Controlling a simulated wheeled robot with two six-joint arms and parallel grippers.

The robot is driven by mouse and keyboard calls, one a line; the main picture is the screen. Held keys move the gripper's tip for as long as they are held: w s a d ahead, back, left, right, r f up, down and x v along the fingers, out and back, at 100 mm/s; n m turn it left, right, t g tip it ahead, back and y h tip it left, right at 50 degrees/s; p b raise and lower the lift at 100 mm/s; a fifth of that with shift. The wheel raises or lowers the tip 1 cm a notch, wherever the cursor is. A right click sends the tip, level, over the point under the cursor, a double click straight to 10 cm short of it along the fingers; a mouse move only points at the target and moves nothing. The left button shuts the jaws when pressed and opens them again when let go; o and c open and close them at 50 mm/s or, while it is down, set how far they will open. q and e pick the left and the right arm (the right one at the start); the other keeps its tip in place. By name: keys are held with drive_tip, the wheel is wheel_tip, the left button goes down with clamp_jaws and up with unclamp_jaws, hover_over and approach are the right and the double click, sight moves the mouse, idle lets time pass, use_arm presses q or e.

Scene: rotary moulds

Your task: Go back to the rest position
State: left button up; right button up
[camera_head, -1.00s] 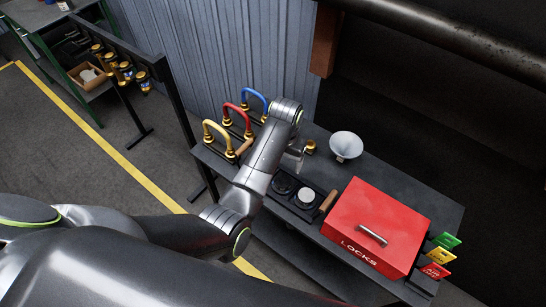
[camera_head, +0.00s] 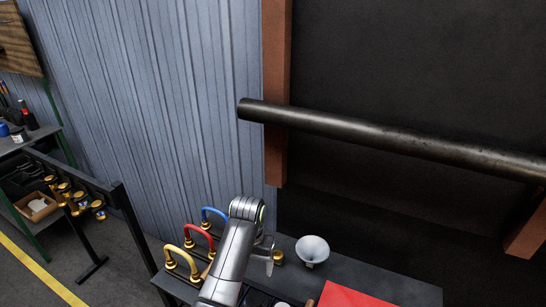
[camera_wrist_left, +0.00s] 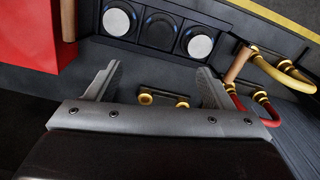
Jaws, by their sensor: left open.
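My left gripper (camera_wrist_left: 158,90) is open, with nothing between its fingers in the left wrist view. In the head view my left arm reaches up from the bottom over the dark bench, and its gripper (camera_head: 268,256) is partly hidden by the wrist. Below the fingers in the wrist view lies a small dark piece with brass knobs (camera_wrist_left: 163,99). My right gripper is not in either view.
Yellow (camera_head: 179,263), red (camera_head: 199,234) and blue (camera_head: 215,213) handles stand left of my arm. A white funnel (camera_head: 312,250) and a red box (camera_head: 350,297) are to its right. A dark pipe (camera_head: 390,137) crosses above. The wrist view shows round dishes (camera_wrist_left: 159,31).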

use_arm(q)
drive_tip(key=s+a+f+n+t, duration=0.1)
drive_tip(key=s+a+f, duration=0.3)
drive_tip(key=s+a, duration=0.3)
drive_tip(key=s+a+f+n+t, duration=0.1)
drive_tip(key=s+a+f, duration=0.3)
drive_tip(key=s+a, duration=0.3)
drive_tip(key=s+a+r+t+y, duration=0.1)
drive_tip(key=s+a+r, duration=0.25)
drive_tip(key=s, duration=0.55)
drive_tip(key=s+a+r+t+y, duration=0.15)
drive_tip(key=s+a, duration=0.25)
drive_tip(key=s, duration=0.6)
wheel_tip(320, 180, down, 32)
drive_tip(key=a+g+h+b, duration=0.1)
drive_tip(key=a+g+b, duration=0.1)
drive_tip(key=b, duration=0.6)
drive_tip(key=s+d+f+b, duration=0.1)
drive_tip(key=s+f+b, duration=0.2)
drive_tip(key=s+f, duration=0.4)
drive_tip(key=s+d+f+g+b, duration=0.1)
drive_tip(key=s+f+b, duration=0.2)
drive_tip(key=s+f, duration=0.5)
wheel_tip(320, 180, down, 7)
drive_tip(key=shift+f+n, duration=0.15)
drive_tip(key=shift+n, duration=0.15)
